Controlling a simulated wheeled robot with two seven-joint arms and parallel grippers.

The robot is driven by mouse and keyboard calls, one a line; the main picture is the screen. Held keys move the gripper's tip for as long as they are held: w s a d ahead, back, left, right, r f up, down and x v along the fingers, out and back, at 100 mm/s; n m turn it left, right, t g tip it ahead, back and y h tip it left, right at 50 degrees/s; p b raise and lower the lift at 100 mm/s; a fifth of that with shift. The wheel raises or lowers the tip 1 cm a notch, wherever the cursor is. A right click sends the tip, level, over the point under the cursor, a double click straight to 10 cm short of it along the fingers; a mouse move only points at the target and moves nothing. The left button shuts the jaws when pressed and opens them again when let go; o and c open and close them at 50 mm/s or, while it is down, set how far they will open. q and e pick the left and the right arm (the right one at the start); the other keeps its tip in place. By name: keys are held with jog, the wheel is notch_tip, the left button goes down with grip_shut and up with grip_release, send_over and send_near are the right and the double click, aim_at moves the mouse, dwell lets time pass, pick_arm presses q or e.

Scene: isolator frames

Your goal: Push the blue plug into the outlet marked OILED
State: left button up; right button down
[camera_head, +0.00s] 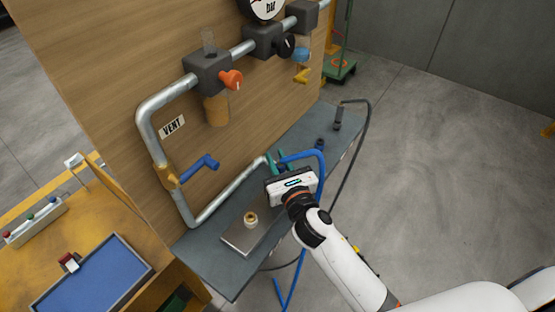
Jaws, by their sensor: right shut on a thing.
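My right gripper (278,166) is over the grey shelf, close to the wooden panel, at the end of a white arm from the lower right. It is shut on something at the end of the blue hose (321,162). The blue plug itself is too small and covered to make out clearly. The hose loops right from the fingers, then hangs down past the shelf's front edge. The metal pipe (233,190) ends close to the fingertips; I cannot tell whether they touch. No OILED marking is readable. My left gripper is not in view.
A grey shelf (205,262) carries a metal plate (238,238) with a brass fitting (251,219), plus dark fittings (319,143) and a black cable. The panel (110,60) holds a VENT label (172,126), a blue-handled valve (200,167) and an orange knob (231,80). Open floor lies right.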

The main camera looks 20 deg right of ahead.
jog(key=shift+f, duration=0.35)
jog(key=c, duration=1.2)
grip_release()
jog(key=shift+o, duration=0.2)
jog(key=shift+s, duration=0.1)
jog(key=shift+s+f+b, duration=0.1)
jog(key=shift+s+b, duration=0.2)
jog(key=shift+s, duration=0.05)
jog(key=s+d+b, duration=0.1)
jog(key=s+b, duration=0.1)
jog(key=s, duration=0.9)
